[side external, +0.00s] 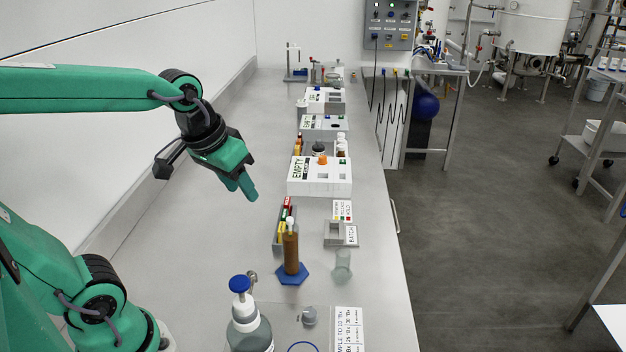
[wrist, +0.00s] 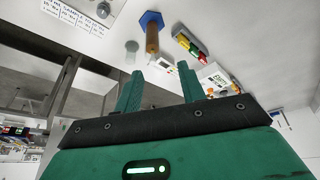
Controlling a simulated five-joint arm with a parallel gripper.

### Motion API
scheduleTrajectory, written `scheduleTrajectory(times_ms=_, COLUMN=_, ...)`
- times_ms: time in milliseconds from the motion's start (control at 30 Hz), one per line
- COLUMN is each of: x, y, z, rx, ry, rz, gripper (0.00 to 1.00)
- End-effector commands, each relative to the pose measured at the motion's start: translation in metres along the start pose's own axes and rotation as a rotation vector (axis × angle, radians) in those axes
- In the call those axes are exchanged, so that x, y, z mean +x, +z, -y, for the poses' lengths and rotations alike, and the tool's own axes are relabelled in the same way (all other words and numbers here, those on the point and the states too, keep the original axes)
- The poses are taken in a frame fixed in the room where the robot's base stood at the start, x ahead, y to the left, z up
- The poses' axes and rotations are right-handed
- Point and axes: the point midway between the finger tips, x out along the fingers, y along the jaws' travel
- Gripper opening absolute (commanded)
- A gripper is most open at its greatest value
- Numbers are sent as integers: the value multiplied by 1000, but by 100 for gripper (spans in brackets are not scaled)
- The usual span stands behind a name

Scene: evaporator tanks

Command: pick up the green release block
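The green release block (side external: 284,214) sits in a narrow grey rack (side external: 275,243) between a red block (side external: 288,202) and a yellow block (side external: 281,228). In the wrist view the green block (wrist: 193,48) is small, in the row with the red and yellow ones, beyond my fingertips. My gripper (side external: 248,190) is above the bench, up and to the left of the rack in the side view, pointing down to the right. In the wrist view its two fingers (wrist: 160,77) stand apart with nothing between them. It touches no block.
A brown tube (side external: 291,252) stands on a blue hexagonal base close to the rack. A clear beaker (side external: 342,266) and a grey BATCH tray (side external: 328,240) are to the right. A white EMPTY box (side external: 318,188) is behind. A blue-topped bottle (side external: 247,325) stands in front. Bench left of the rack is clear.

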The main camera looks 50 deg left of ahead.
Motion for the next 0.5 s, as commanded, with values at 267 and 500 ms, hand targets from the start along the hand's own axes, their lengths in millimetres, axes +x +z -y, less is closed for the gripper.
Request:
scheduleTrajectory(times_ms=267, x=29, y=-41, z=12, rx=-135, ry=-30, rz=87, gripper=40)
scheduleTrajectory(times_ms=500, x=62, y=-72, z=25, rx=-250, ry=-58, rz=155, gripper=40)
